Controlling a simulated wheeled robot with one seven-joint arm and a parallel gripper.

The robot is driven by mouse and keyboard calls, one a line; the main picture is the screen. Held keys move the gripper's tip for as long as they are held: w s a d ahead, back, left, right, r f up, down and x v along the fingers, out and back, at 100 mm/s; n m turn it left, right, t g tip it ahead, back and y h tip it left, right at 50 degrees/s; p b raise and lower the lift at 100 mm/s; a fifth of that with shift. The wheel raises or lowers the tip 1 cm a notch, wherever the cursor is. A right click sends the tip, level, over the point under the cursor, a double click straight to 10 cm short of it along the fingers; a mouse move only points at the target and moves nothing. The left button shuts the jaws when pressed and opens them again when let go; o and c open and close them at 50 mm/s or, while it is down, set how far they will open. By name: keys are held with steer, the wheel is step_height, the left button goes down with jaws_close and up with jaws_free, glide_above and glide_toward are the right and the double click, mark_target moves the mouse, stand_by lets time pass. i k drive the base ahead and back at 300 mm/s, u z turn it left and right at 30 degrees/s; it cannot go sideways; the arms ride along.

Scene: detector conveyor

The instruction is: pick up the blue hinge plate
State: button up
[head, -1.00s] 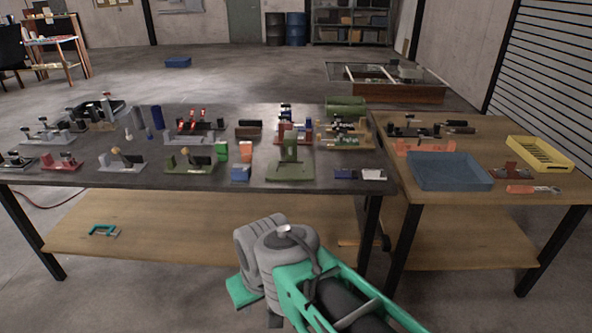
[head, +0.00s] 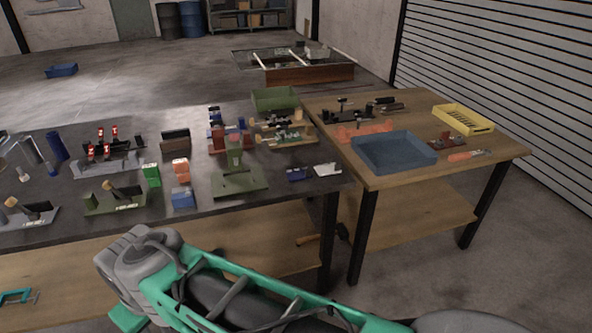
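A small dark blue plate-like piece (head: 298,174) lies near the front right corner of the dark table (head: 265,188), just left of a white piece. It looks like the blue hinge plate, but its hinge details are too small to make out. A lighter blue block (head: 182,198) stands further left on the same table, near the front edge. The fingers of my gripper do not show.
An olive green bracket (head: 240,183) stands just left of the blue plate. A white piece (head: 327,170) lies right beside it. A wooden table (head: 480,160) on the right carries a blue tray (head: 395,165) and a yellow tray (head: 464,127). Several fixtures crowd the dark table's left.

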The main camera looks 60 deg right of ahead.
mark_target(297, 175)
steer(key=z, duration=0.55)
steer(key=i, duration=0.6)
steer(key=z, duration=0.9)
steer(key=i, duration=0.55)
steer(key=u, duration=0.05)
